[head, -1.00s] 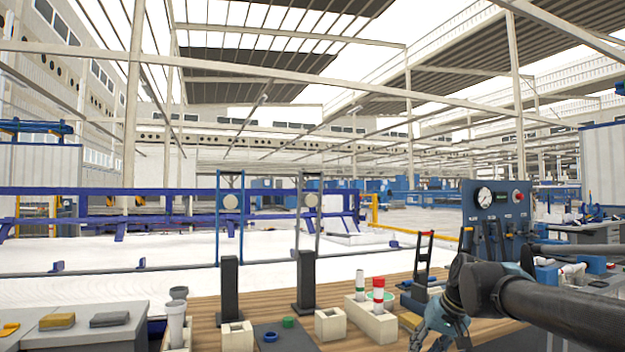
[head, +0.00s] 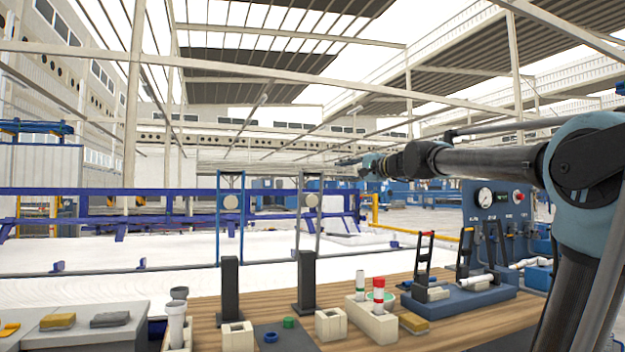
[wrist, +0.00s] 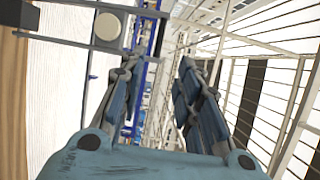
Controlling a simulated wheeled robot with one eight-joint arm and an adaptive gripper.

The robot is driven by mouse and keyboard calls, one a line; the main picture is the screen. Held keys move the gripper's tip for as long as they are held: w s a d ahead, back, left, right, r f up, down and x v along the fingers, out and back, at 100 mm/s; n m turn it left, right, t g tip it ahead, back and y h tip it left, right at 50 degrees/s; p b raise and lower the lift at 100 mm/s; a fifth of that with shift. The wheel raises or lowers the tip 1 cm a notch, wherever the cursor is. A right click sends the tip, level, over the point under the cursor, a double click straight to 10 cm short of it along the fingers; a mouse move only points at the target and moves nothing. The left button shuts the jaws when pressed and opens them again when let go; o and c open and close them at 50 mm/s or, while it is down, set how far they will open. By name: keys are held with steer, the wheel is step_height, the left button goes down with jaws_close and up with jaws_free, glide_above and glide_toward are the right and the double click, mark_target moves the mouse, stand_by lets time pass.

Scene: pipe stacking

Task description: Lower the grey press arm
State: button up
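The grey press arm (head: 299,215) stands upright in the head view, a narrow frame with a round cream disc (head: 310,200), rising from a black post (head: 306,280). A blue press arm (head: 218,215) stands upright to its left on another black post (head: 229,290). My gripper (head: 346,161) is raised near the grey arm's top, to its right in the picture. In the wrist view my gripper (wrist: 158,70) has its fingers spread with nothing held between them. The grey frame's disc (wrist: 108,26) shows there at the upper left, beyond the fingers.
The wooden table (head: 465,328) carries cream blocks (head: 331,323), a block with red-topped and green-banded pipes (head: 378,290), a blue lever fixture (head: 475,300) and a gauge panel (head: 497,215). A grey side table (head: 85,335) stands at left. The air around my gripper looks free.

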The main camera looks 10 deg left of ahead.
mark_target(313, 174)
steer(key=x, duration=1.7)
steer(key=shift+f, duration=0.1)
steer(key=shift+d, duration=0.1)
jaws_close()
